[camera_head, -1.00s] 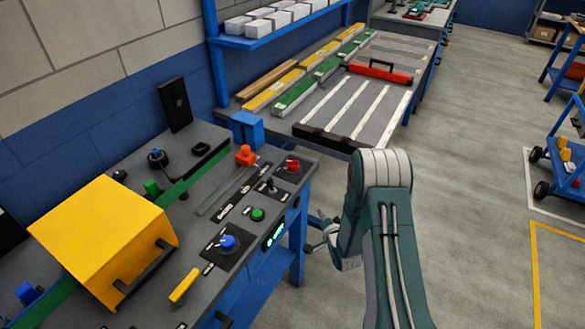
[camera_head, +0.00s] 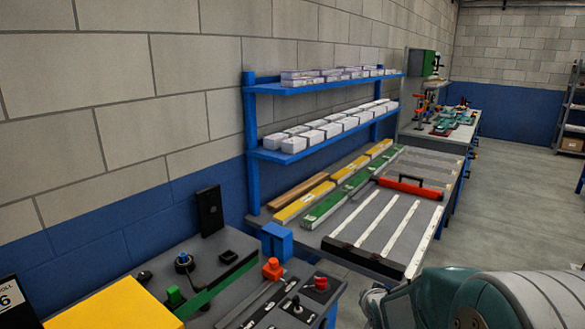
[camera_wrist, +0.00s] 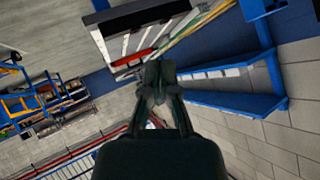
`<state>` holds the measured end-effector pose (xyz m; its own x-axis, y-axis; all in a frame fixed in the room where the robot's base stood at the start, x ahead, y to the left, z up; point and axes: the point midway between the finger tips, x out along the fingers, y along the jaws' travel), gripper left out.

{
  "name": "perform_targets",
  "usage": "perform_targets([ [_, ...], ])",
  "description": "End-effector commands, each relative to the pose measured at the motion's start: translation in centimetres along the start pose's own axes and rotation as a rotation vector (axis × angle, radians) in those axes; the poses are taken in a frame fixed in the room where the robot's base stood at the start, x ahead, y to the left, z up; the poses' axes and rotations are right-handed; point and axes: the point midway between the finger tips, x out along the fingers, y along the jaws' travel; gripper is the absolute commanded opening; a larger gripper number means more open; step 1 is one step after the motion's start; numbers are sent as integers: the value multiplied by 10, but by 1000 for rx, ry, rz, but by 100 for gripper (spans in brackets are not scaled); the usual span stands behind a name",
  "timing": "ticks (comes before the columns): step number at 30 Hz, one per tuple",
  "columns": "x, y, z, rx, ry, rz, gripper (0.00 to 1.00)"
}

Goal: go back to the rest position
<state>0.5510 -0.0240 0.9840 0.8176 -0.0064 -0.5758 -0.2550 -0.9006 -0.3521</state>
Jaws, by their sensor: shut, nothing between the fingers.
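My gripper (camera_wrist: 159,72) shows in the wrist view with its two dark fingers together and nothing between them. It points out over the room, apart from any surface. In the head view my teal and white arm (camera_head: 470,295) fills the lower right corner, and the gripper's fingertips cannot be made out there. The control bench (camera_head: 228,290) lies at the lower left, with a yellow box (camera_head: 115,308), a red knob (camera_head: 320,283) and an orange knob (camera_head: 272,268) on it. The arm is to the right of this bench.
A long worktable (camera_head: 425,167) with green and yellow levels and a red-handled tool (camera_head: 408,187) runs along the wall. Blue shelves (camera_head: 300,152) with white boxes hang above it. Open grey floor (camera_head: 510,200) lies to the right.

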Motion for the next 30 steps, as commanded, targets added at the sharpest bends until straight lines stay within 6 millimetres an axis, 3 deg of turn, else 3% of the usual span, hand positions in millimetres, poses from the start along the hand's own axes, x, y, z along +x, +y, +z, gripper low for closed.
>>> perform_targets([
  [4,-51,-6,-10,-73,-48,43,0],
  [11,-129,-8,-5,-180,-150,97,0],
  [17,-198,-5,14,-271,-249,118,0],
  [24,-275,4,49,-379,-376,114,0],
  [30,-310,10,73,-436,-447,101,0],
])
